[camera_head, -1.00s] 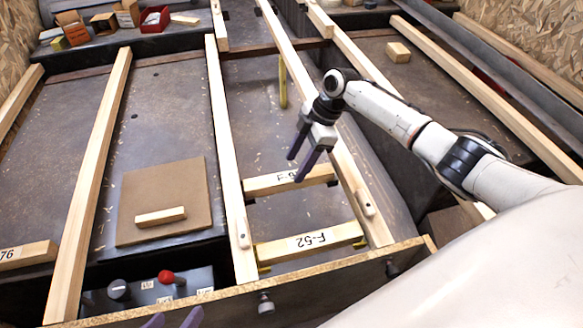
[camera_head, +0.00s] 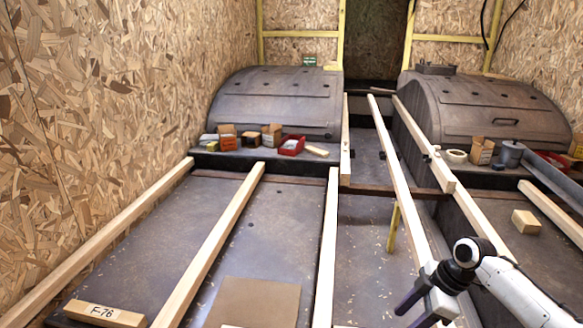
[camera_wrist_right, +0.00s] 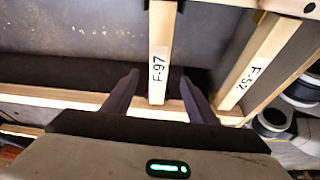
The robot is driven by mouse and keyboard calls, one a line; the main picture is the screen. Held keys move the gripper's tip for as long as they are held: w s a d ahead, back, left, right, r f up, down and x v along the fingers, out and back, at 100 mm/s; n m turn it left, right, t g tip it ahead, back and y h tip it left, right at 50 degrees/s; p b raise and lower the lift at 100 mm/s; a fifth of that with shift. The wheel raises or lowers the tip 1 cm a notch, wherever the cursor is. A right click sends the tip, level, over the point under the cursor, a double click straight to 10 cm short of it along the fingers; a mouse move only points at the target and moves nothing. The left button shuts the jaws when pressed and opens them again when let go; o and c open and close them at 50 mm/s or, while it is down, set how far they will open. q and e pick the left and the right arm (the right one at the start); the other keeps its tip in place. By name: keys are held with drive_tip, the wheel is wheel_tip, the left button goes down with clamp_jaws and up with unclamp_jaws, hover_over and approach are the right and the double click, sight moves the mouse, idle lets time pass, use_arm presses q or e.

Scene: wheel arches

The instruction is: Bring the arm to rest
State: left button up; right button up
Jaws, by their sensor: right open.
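My right arm comes in from the lower right in the head view. Its gripper (camera_head: 408,308) hangs over the gap between two long wooden rails, near the bottom edge. In the right wrist view the two dark fingers (camera_wrist_right: 158,88) are spread, with nothing held. My left gripper is not in view.
Long rails (camera_head: 328,245) run over the dark floor. A block marked F-76 (camera_head: 105,313) and a brown board (camera_head: 255,303) are at lower left. A small wooden block (camera_head: 525,221) is at right. Boxes and a red bin (camera_head: 292,146) stand before the left wheel arch (camera_head: 280,100).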

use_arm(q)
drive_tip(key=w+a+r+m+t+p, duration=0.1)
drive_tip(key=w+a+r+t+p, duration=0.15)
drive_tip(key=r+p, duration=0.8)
use_arm(e)
drive_tip(key=s+a+f+m+t, duration=0.3)
drive_tip(key=s+a+m, duration=0.3)
drive_tip(key=s+a, duration=0.3)
use_arm(q)
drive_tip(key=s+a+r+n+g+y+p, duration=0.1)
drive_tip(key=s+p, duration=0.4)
drive_tip(key=p, duration=0.5)
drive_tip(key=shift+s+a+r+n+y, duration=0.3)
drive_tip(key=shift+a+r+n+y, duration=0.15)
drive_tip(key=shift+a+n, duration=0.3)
use_arm(e)
drive_tip(key=s+a+r+m+t, duration=0.2)
drive_tip(key=s+a+r+m, duration=0.1)
drive_tip(key=s+r, duration=0.4)
drive_tip(key=s+a+r+m+t+h, duration=0.1)
drive_tip(key=s+a+r+m+t, duration=0.1)
drive_tip(key=s+r, duration=0.5)
drive_tip(key=shift+s+a+m, duration=0.55)
drive_tip(key=shift+s+m, duration=0.05)
drive_tip(key=shift+s, duration=0.4)
